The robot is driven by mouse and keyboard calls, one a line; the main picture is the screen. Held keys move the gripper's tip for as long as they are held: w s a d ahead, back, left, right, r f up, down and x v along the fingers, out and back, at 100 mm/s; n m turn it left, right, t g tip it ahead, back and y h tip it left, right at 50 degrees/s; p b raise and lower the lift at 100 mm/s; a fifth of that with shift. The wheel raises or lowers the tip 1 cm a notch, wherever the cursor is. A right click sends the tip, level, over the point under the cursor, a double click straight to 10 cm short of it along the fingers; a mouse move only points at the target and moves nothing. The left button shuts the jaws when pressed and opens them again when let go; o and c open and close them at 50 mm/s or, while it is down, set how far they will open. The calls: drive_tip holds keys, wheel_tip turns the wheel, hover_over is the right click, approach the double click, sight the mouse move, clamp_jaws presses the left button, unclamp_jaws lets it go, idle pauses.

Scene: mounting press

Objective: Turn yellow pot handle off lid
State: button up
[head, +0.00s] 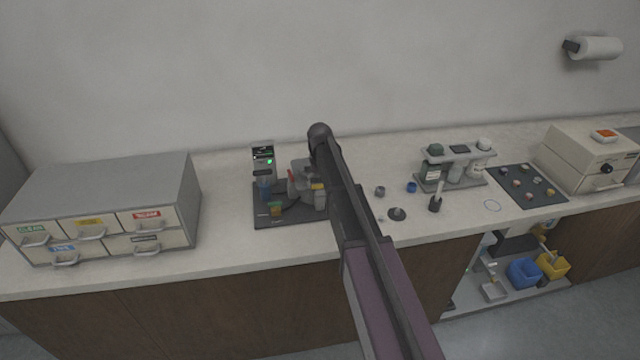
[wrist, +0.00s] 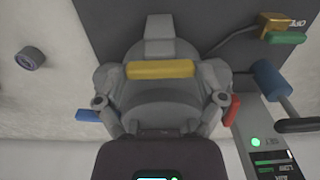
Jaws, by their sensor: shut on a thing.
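The yellow pot handle (wrist: 162,69) is a short bar lying across the middle of the grey lid (wrist: 160,95) in the wrist view. My gripper (wrist: 163,75) has one grey finger at each end of the bar and is shut on it. The lid's lower part is hidden behind my gripper's body. In the head view a small yellow patch (head: 318,186) shows beside my arm, which hides most of the pot and my gripper. I cannot tell whether the handle has turned.
A blue grip (wrist: 272,78) and a control box with a green light (wrist: 265,150) stand close on the right. A red part (wrist: 231,110) is beside the right finger. The press stands on a dark mat (head: 290,220). Drawers (head: 150,190) stand left; a bottle rack (head: 455,153) stands right.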

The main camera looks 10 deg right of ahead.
drive_tip(key=o, duration=0.8)
drive_tip(key=shift+m, duration=0.5)
